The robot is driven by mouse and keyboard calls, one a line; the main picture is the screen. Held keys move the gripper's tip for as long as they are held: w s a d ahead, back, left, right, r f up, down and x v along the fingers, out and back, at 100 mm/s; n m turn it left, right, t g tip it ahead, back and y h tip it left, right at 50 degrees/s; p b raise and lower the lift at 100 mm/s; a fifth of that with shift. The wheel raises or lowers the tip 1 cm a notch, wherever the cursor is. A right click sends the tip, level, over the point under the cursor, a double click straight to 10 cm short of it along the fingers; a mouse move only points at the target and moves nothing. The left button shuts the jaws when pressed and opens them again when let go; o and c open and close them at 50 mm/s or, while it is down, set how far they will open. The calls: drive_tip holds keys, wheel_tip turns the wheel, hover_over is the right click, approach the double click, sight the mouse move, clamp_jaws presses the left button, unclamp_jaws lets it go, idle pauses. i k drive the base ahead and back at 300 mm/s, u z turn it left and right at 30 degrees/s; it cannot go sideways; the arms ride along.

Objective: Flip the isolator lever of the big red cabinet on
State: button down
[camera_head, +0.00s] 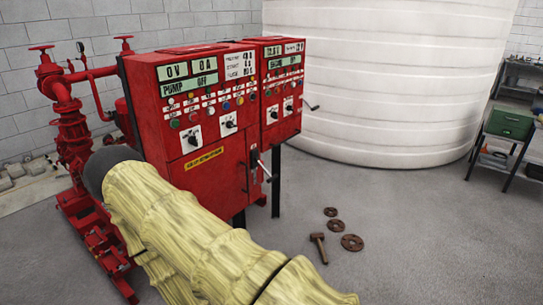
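The big red cabinet (218,172) stands left of centre, with displays reading "0 V", "0 A" and "PUMP OFF" above rows of lamps and buttons. Its isolator lever (263,168) sticks out at the lower right side, with a pale bar and a dark end pointing down to the right. Two black rotary knobs on white plates sit on its front. My arm, in a yellow sleeve with a dark grey end, crosses the lower left in front of the cabinet and hides its lower left part. My gripper is not visible.
A smaller red cabinet (283,92) adjoins on the right, with its own lever (311,106). Red pump piping (72,130) stands left. A hammer (319,247) and rusty discs (352,243) lie on the floor. A white tank fills the back. The right floor is mostly clear.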

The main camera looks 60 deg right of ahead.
sight(266, 171)
drive_tip(key=z, duration=1.75)
drive_tip(key=k, duration=0.65)
drive_tip(key=u, duration=0.35)
drive_tip(key=i, duration=1.45)
drive_tip(key=z, duration=0.5)
